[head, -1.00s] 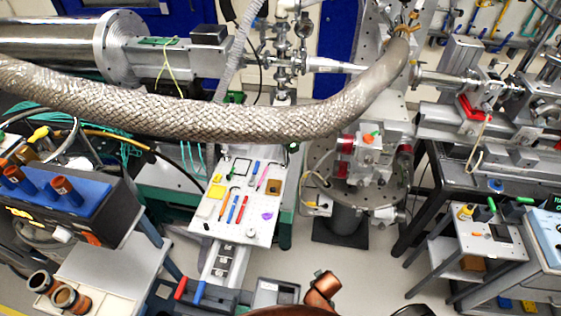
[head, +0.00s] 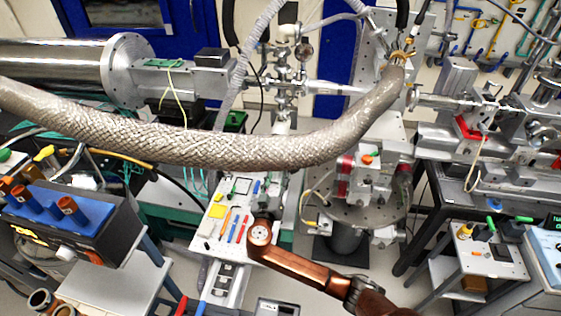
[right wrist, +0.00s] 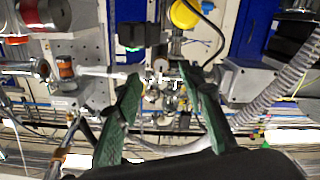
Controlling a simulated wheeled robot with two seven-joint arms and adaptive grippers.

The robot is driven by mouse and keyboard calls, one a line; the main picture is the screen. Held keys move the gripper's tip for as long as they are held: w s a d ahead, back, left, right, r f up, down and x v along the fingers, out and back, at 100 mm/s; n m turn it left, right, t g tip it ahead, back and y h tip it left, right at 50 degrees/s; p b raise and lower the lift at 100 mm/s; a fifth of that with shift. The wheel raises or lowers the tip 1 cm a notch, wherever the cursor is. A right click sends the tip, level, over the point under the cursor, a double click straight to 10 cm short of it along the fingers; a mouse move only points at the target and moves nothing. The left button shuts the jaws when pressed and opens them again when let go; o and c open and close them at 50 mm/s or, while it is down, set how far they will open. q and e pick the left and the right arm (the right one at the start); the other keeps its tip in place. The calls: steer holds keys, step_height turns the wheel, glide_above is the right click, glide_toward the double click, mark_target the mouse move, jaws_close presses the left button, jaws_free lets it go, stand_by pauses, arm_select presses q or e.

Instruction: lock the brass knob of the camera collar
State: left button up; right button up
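I cannot pick out the camera collar or its brass knob for certain in either view. In the head view, an orange knob (head: 367,158) tops a silver block on the round stage (head: 350,212) right of centre. My copper right arm (head: 305,268) reaches in from the bottom right, its rounded end over the pegboard tray. In the right wrist view my right gripper (right wrist: 158,76) has two green fingers spread apart with nothing held between them; fittings show beyond the gap. A copper-coloured ring (right wrist: 65,68) shows left of the fingers. My left gripper is in no view.
A thick braided hose (head: 200,148) crosses the head view in front of the beamline pipes. The white tool board (head: 210,235) lies below it. A blue-topped box (head: 75,225) stands left; a small trolley (head: 490,262) stands right. Some floor is bare between stage and trolley.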

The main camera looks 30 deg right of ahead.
mark_target(281, 158)
steer(key=x, duration=0.4)
steer(key=r+x, duration=0.1)
steer(key=x, duration=0.1)
steer(key=shift+w, duration=0.35)
steer(key=shift+w+d+p, duration=0.3)
steer(key=shift+w+d, duration=0.2)
steer(key=shift+c, duration=0.5)
jaws_close()
